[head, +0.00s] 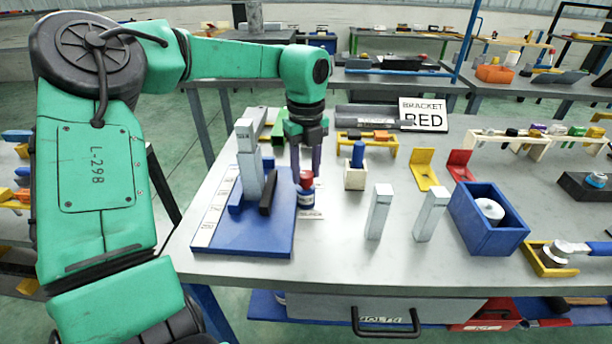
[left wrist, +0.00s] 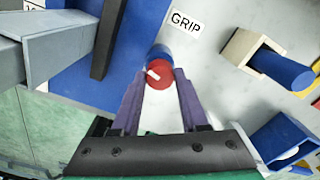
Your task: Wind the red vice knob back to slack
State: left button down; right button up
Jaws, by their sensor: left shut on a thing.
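The red vice knob (head: 306,179) sits on top of a short blue body (head: 306,197) beside the right edge of the blue base board (head: 262,243). My left gripper (head: 305,168) points down from above, with its purple fingers at the knob. In the left wrist view the red knob (left wrist: 157,86), with a pale mark on its top, lies between the tips of my left gripper (left wrist: 159,82), which is shut on it. The blue body (left wrist: 160,53) shows just beyond the knob. The knob's far side is partly hidden by the fingers. My right gripper is not in view.
A tall grey post (head: 249,160) and a black bar (head: 268,193) stand close left of the knob. A white block with a blue peg (head: 357,156) and two grey uprights (head: 379,212) stand to the right.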

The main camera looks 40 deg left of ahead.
pick_arm(q)
jog(key=n+b, duration=0.1)
jog(key=n, duration=0.3)
jog(key=shift+n+b, duration=0.3)
jog(key=shift+b, duration=0.1)
jog(key=n+b, duration=0.1)
jog(key=n, duration=0.3)
jog(key=shift+n, duration=0.3)
jog(key=n, duration=1.1)
jog(key=shift+n, duration=0.4)
jog(key=shift+c, duration=2.1)
grip_release()
